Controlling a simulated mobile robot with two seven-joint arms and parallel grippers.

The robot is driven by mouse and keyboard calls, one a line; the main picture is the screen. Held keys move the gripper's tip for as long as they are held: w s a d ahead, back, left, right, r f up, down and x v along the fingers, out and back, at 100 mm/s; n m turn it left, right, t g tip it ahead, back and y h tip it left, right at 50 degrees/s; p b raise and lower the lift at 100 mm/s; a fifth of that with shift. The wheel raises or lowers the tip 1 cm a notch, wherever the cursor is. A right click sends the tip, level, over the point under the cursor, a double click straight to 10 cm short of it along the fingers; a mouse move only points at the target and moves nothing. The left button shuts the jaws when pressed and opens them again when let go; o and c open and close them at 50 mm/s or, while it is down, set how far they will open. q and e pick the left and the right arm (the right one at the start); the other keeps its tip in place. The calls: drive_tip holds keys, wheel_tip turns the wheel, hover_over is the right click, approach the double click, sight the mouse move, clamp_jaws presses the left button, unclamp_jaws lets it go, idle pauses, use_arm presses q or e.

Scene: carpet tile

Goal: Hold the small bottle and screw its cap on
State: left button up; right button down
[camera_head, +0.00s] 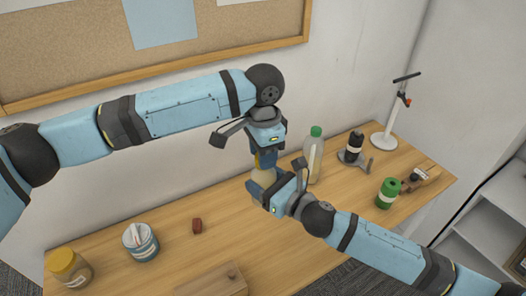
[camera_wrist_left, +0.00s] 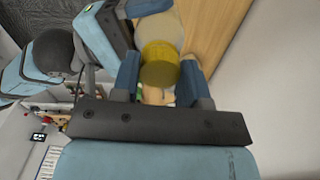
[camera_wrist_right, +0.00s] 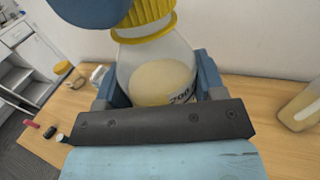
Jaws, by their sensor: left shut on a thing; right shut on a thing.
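The small bottle (camera_wrist_right: 160,80) is clear, with pale yellow contents and a printed label. My right gripper (camera_head: 268,188) is shut around its body and holds it upright above the table; the bottle is mostly hidden in the head view. The yellow ribbed cap (camera_wrist_right: 150,12) is at the top of the bottle's neck, above a yellow ring; I cannot tell how far it is screwed down. My left gripper (camera_head: 265,157) comes from above and is shut on the cap, which also shows between its fingers in the left wrist view (camera_wrist_left: 159,66).
A green-capped bottle (camera_head: 314,160) stands just right of the grippers.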

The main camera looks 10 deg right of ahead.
use_arm(q)
drive_tip(key=m, duration=0.8)
drive_tip(key=shift+w, duration=0.1)
drive_tip(key=m, duration=0.4)
drive_tip(key=shift+m, duration=0.4)
drive_tip(key=m, duration=0.4)
drive_tip(key=shift+w, duration=0.1)
drive_tip(key=m, duration=0.8)
drive_tip(key=shift+d+m, duration=0.1)
drive_tip(key=shift+m, duration=0.2)
drive_tip(key=m, duration=0.8)
drive_tip(key=shift+f, duration=0.1)
